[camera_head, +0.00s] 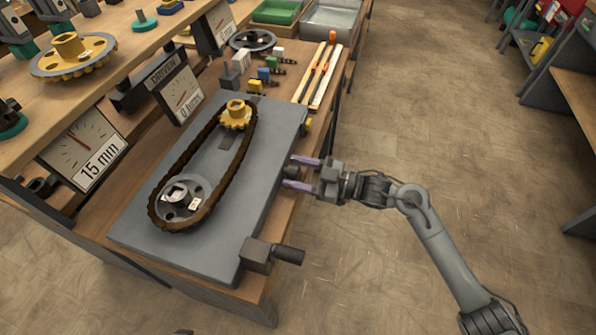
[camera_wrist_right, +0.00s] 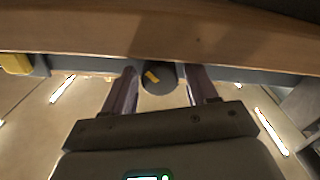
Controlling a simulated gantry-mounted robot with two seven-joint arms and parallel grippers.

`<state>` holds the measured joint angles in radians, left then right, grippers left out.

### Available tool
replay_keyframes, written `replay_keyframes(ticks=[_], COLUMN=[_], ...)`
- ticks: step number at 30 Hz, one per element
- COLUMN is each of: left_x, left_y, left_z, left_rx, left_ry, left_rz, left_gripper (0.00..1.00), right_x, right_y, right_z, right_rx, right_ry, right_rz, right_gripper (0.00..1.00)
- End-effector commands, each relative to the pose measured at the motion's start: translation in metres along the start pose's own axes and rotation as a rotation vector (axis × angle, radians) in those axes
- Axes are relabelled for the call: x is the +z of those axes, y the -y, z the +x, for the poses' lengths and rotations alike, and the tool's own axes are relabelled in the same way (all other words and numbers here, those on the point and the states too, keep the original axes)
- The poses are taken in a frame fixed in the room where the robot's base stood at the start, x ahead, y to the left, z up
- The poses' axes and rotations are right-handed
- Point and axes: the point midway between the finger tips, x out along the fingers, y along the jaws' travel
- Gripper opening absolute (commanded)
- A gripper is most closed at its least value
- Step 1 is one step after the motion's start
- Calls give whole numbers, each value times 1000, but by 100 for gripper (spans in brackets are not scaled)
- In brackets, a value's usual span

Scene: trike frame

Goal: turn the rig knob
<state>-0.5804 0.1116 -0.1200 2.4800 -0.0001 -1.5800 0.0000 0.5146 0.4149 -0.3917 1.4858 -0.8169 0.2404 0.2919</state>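The rig knob (camera_wrist_right: 158,79) is a dark round knob with a yellow mark on its face, on the side edge of the rig. In the right wrist view it sits between the two purple fingers of my right gripper (camera_wrist_right: 160,88), with a small gap on each side. In the head view my right gripper (camera_head: 301,173) is at the right edge of the grey rig plate (camera_head: 228,238), its fingers apart and pointing at that edge. The knob is mostly hidden there. My left gripper is not in view.
On the plate a brown chain (camera_head: 232,170) runs around a yellow sprocket (camera_head: 237,115) and a grey sprocket (camera_head: 183,198). A block with a dark handle (camera_head: 289,254) juts out at the plate's near right corner. Dial gauges (camera_head: 84,148) stand behind.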

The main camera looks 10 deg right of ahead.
Motion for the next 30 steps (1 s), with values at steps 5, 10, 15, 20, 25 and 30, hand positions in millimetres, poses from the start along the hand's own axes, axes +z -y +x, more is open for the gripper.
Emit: replay_keyframes(ticks=[5,10,15,20,25,30], left_x=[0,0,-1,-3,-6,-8], left_y=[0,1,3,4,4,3], left_z=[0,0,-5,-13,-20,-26], left_rx=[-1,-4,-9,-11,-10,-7], left_ry=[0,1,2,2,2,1], left_rz=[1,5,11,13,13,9], left_gripper=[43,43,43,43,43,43], right_x=[0,0,-1,-1,-1,-1], right_y=[0,0,-1,-1,-1,0], right_z=[0,-1,-12,-37,-67,-91], right_rx=[0,0,1,1,2,0], right_ry=[0,1,2,4,5,2], right_rz=[1,1,1,2,1,2], right_gripper=[65,65,65,65,65,65])
